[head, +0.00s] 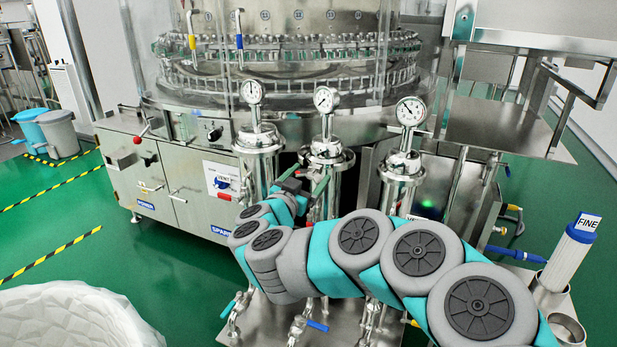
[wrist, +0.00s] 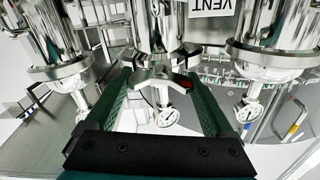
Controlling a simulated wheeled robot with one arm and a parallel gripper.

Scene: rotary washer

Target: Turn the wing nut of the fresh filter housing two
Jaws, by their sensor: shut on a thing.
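Three upright steel filter housings stand in a row in front of the washer. My gripper (head: 304,181) is at the middle housing (head: 328,158), just below its clamp collar. In the wrist view, which looks upside down, the fingers of my gripper (wrist: 163,80) reach either side of a steel wing nut (wrist: 160,84) on the middle housing (wrist: 156,30). The gripper is shut on this wing nut.
The left housing (head: 258,150) and right housing (head: 400,175) stand close on both sides, each with a gauge on top. A blue-capped cylinder labelled FINE (head: 572,250) stands at the right. A white-lined bin (head: 75,315) is at the lower left. Green floor (head: 110,245) lies open at left.

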